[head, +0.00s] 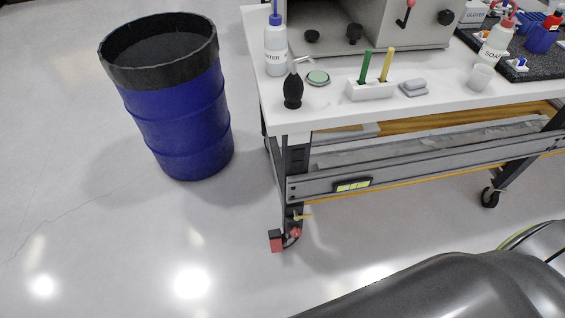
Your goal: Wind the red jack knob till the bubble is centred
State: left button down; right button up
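A small red knob (295,232) sits low on the table's near left leg, close to the floor. A brass-coloured pin or lever (302,216) sticks out just above it. A red block with a dark top (276,241) is beside the knob on the left. The level (352,185), a yellow-green vial in a dark housing, is fixed on the grey front rail. The bubble is too small to place. Neither of my grippers is in view.
A blue drum (185,115) with a black rim stands left of the white table (345,112). The bench top carries bottles, a black blower (293,90) and a grey cabinet (375,22). A caster (490,197) is at the right. The floor before the knob is clear.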

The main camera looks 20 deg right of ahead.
aim_at(295, 232)
jog(key=z, duration=0.65)
